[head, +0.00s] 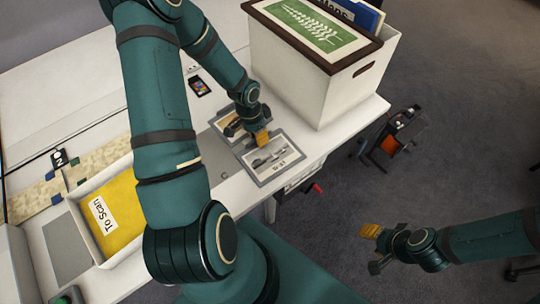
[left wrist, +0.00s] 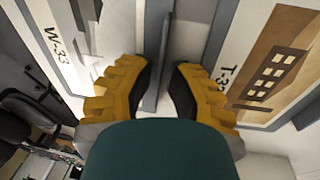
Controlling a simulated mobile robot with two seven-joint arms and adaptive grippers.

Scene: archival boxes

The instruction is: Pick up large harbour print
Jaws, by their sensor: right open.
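A grey-framed print (head: 288,165) with a dark-and-white picture lies on the white table's right part. A second grey-framed panel (head: 217,121) lies beside it, mostly hidden by my left arm. In the left wrist view one panel (left wrist: 52,38) is labelled W-33, and the other (left wrist: 272,75), labelled T-3 and something, has a brown building picture. I cannot tell which is the large harbour print. My left gripper (head: 262,136) is low over them; in its wrist view (left wrist: 162,75) the fingers are apart, with a thin grey edge between them. My right gripper (head: 372,250) is open and empty over the floor.
A white box (head: 318,92) with a brown-framed green leaf print (head: 315,30) on top stands at the back right. A tray (head: 85,228) holds a yellow "To Scan" folder (head: 118,210). A phone (head: 200,86) lies on the table. A dark cart (head: 395,135) stands on the floor right.

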